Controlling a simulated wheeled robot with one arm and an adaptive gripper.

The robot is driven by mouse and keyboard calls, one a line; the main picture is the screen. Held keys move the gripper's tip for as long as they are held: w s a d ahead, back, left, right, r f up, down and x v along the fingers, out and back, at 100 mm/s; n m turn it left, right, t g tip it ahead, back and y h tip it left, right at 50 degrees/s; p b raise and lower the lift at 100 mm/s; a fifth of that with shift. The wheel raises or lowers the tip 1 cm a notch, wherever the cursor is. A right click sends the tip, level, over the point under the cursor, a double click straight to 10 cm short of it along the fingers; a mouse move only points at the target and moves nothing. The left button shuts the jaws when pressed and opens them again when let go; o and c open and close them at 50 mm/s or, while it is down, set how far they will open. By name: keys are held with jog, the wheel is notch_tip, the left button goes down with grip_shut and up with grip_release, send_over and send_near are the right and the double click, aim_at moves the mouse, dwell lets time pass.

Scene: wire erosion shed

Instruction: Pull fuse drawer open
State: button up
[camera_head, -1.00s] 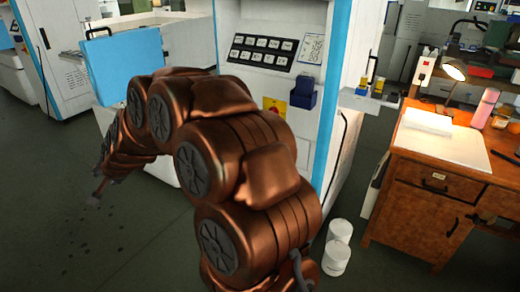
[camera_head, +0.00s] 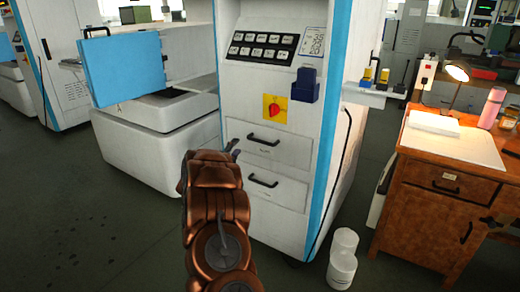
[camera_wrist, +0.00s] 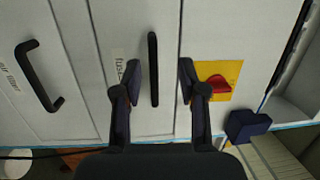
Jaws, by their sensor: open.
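The fuse drawer (camera_head: 280,149) is the upper of two white drawer fronts in the machine cabinet and looks flush with it. Its black bar handle (camera_head: 264,140) is in front of my gripper (camera_head: 234,146) in the head view. In the wrist view my gripper (camera_wrist: 159,78) is open, with one finger on each side of the handle (camera_wrist: 153,68). I see gaps on both sides; how near the fingertips are in depth is unclear. A partly hidden label (camera_wrist: 119,70) beside the handle starts with "fuse".
The lower drawer's handle (camera_head: 263,181) is just below. A red rotary switch on a yellow plate (camera_head: 275,108) and a blue holder (camera_head: 305,86) are above. Floor at left is clear.

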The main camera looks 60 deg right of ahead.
aim_at(260, 142)
jog(key=shift+s+d+f+m+g+h+b, duration=0.2)
jog(key=shift+s+d+m+g, duration=0.45)
jog(key=shift+d, duration=1.15)
jog(key=shift+s+d+r+m+g+h+b, duration=0.15)
jog(key=shift+s+d+g+h, duration=0.25)
jog(key=shift+s+d, duration=0.95)
jog(key=shift+s+d+f+m+g+h, duration=0.2)
jog(key=shift+s+d+m+g, duration=0.3)
jog(key=shift+d, duration=1.7)
jog(key=shift+w+r, duration=0.1)
grip_shut()
